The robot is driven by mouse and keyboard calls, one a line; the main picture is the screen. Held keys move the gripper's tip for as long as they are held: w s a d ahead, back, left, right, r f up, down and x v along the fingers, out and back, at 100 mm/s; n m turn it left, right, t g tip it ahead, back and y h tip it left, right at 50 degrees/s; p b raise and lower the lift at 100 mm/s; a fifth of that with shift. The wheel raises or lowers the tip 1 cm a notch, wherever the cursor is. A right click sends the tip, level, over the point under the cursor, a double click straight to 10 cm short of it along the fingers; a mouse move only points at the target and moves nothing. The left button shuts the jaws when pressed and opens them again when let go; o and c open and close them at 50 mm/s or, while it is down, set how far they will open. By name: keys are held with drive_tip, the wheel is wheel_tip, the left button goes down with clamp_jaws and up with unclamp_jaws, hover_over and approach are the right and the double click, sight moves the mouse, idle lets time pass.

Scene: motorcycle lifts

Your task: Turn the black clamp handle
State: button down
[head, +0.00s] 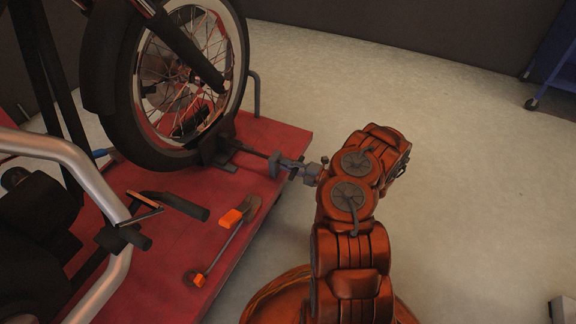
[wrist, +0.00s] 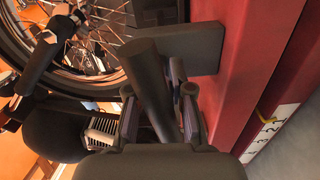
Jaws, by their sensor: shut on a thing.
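The black clamp handle (wrist: 150,80) is a dark round bar in the middle of the wrist view, running between my two fingers. My gripper (wrist: 160,105) is closed around it, one finger on each side. A flat dark clamp plate (wrist: 200,48) lies just behind the handle. In the head view my gripper (head: 298,168) reaches left from the orange arm to the clamp (head: 274,164) at the lift's right edge. The clamp's rod leads to the foot of the front wheel. The handle is too small to make out clearly there.
The motorcycle's front wheel (head: 122,90) stands on the red lift (head: 265,135). An orange-and-grey tool (head: 230,217) lies on the lift, left of my arm. A chrome bar (head: 75,165) crosses at left. The floor (head: 470,150) to the right is clear, with a blue cart (head: 556,65) beyond.

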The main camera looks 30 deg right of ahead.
drive_tip(key=shift+m, duration=0.5)
drive_tip(key=c, duration=1)
unclamp_jaws()
drive_tip(key=v, duration=1.2)
